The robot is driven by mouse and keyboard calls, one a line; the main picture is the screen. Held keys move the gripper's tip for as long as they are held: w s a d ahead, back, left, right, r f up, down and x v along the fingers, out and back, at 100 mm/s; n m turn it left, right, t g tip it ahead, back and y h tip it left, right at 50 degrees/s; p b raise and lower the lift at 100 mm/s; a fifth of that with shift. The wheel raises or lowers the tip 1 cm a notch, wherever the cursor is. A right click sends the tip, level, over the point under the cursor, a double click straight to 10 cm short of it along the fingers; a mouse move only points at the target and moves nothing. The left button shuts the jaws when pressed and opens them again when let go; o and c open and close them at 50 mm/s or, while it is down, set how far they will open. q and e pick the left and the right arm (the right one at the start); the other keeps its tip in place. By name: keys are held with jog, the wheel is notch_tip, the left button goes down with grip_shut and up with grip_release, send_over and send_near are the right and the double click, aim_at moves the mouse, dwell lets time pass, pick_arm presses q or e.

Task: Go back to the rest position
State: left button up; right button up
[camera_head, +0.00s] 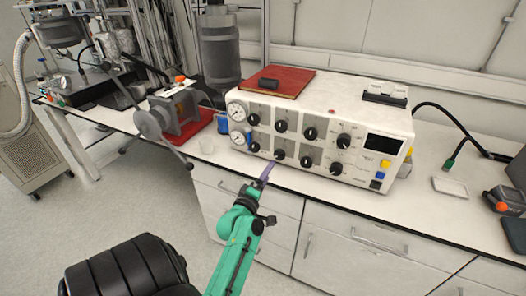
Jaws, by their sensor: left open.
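My left gripper (265,174) is at the end of a green arm that rises from the bottom centre. It is open, with nothing visible in it. A purple finger points up toward the lower front edge of the white control box (318,112). I cannot tell whether it touches the box or the bench. The box has several black knobs, two round gauges at its left end and a dark display at its right. My right gripper does not show.
The box stands on a long white bench (440,215) with drawers below. A red plate (279,82) lies on the box. Grey floor (50,220) is open at left.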

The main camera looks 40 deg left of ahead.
pick_arm(q)
jog(key=v, duration=0.3)
jog(key=shift+s+d, duration=0.1)
jog(key=shift+s, duration=0.15)
